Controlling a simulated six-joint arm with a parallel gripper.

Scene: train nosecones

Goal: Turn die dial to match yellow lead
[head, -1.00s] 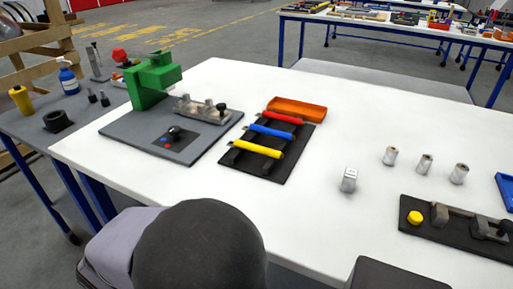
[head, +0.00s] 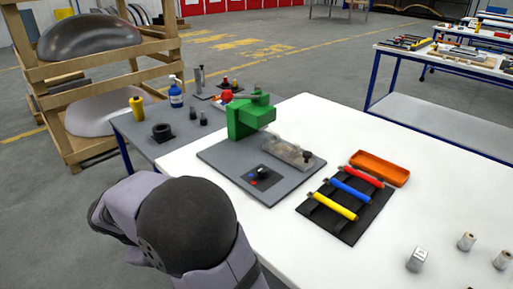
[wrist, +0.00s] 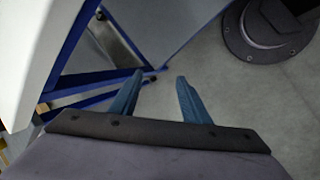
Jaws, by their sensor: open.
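The die dial is a small black knob (head: 263,171) on a dark square plate with blue and red dots, on the grey base board (head: 222,160) of the green press (head: 248,117). I cannot make out which way the knob points. The yellow lead (head: 335,206) lies on a black rack (head: 346,229), in front of a blue lead (head: 351,191) and a red lead (head: 367,176). My gripper (wrist: 160,88) shows in the wrist view, its two blue fingers apart with nothing between them. It hangs off the table side over the floor, away from the dial.
An orange tray (head: 379,168) sits behind the rack. Several metal cylinders stand at the right, one of them (head: 417,259) near the front. A grey side table (head: 145,135) holds a yellow bottle and a blue bottle. My arm fills the lower left of the head view.

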